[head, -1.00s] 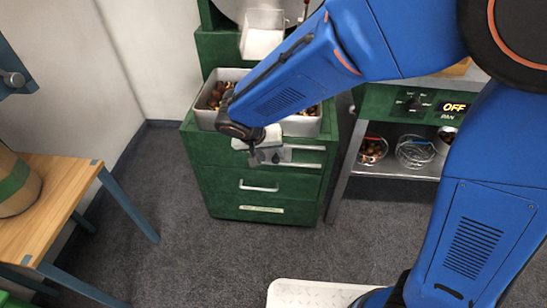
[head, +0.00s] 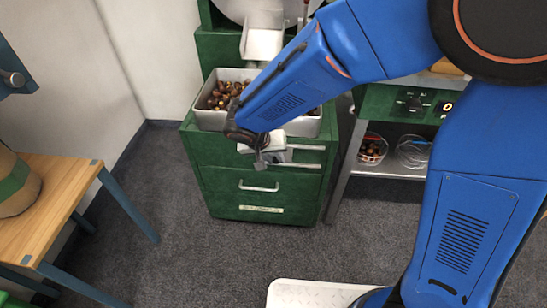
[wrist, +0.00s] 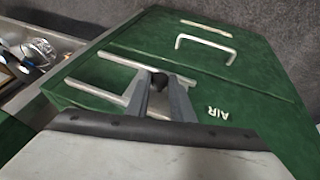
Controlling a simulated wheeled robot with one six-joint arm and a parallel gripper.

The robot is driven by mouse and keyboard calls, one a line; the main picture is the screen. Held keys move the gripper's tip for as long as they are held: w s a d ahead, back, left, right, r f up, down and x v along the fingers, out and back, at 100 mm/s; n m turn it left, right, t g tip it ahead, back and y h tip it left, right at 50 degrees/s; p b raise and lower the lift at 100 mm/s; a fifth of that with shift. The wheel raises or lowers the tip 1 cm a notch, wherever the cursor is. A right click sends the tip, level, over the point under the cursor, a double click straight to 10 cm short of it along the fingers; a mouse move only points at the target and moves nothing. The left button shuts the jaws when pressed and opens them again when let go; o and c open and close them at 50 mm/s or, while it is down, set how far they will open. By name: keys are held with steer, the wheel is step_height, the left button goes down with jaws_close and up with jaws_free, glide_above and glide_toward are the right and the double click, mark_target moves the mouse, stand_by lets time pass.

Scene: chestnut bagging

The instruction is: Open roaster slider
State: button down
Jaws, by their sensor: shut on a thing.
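The roaster slider shows in the wrist view as a small dark knob (wrist: 160,81) beside two pale horizontal rails (wrist: 96,90) on the green cabinet front. My gripper (wrist: 159,84) is shut on the knob, with one finger on each side of it. In the head view my gripper (head: 264,158) is at the left end of the rails (head: 305,165), below the metal tray. The knob is hidden there by my gripper and wrist. The green roaster cabinet (head: 218,178) stands upright, and an "AIR" label shows beside my fingers in the wrist view.
A metal tray (head: 207,118) of chestnuts sits on the cabinet under a pale chute (head: 263,45). A drawer handle (head: 258,188) is lower down. A shelf with wire baskets (head: 372,150) stands right, a wooden table (head: 75,190) left.

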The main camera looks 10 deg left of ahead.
steer(key=d, duration=0.8)
steer(key=shift+d, duration=0.15)
steer(key=c, duration=1.5)
jaws_free()
steer(key=shift+c, duration=0.2)
steer(key=shift+r, duration=0.15)
steer(key=v, duration=1.7)
steer(key=s+d+r+g+y, duration=0.1)
steer(key=d, duration=0.9)
steer(key=s+d+r, duration=0.2)
steer(key=d, duration=0.8)
steer(key=s+d+f+t+y, duration=0.1)
steer(key=s+d, duration=0.9)
steer(key=shift+d+m+y, duration=0.3)
steer(key=shift+y, duration=0.1)
